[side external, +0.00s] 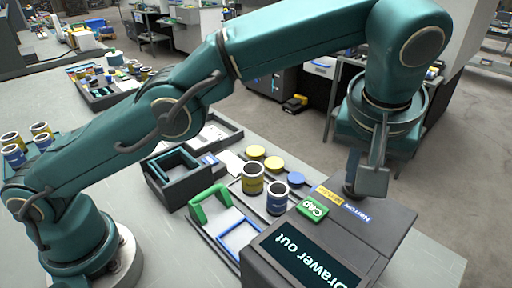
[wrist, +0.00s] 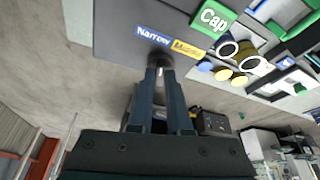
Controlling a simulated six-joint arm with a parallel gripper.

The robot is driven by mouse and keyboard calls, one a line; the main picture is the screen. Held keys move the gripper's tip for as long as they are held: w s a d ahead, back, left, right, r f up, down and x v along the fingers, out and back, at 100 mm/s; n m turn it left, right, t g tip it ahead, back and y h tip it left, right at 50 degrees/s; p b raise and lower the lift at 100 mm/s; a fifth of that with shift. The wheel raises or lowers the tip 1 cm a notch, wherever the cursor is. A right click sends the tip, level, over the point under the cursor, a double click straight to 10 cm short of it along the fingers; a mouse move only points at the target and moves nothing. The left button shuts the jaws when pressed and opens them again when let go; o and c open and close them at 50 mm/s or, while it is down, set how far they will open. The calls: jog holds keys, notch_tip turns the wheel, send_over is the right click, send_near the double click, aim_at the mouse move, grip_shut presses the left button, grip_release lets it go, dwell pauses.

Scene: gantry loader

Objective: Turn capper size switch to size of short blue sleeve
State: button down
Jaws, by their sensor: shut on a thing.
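The capper is a dark grey box (side external: 385,238) with a screen reading "Drawer out" (side external: 305,258) and a green "Cap" button (side external: 313,208). Its size switch (wrist: 160,60) is a small dark knob beside a blue "Narrow" label (wrist: 152,34) and a yellow label (wrist: 188,49), whose word I cannot read surely. My gripper (wrist: 161,72) is shut on the knob; it also shows over the capper's far edge in the side view (side external: 354,188). Which label the knob points at is hidden. A blue sleeve (side external: 277,203) and a yellow sleeve (side external: 252,181) stand upright beside the capper.
Two yellow caps (side external: 257,152) and a blue cap (side external: 296,179) lie behind the sleeves. A green handle (side external: 208,205), a blue frame (side external: 238,238) and a dark open bin (side external: 170,180) are to the left. More sleeves (side external: 14,155) stand at the far left.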

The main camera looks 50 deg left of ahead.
jog(key=shift+w, duration=0.1)
dwell(0.6)
jog(key=c, duration=0.9)
grip_release()
jog(key=shift+o, duration=0.2)
jog(key=shift+m, duration=0.6)
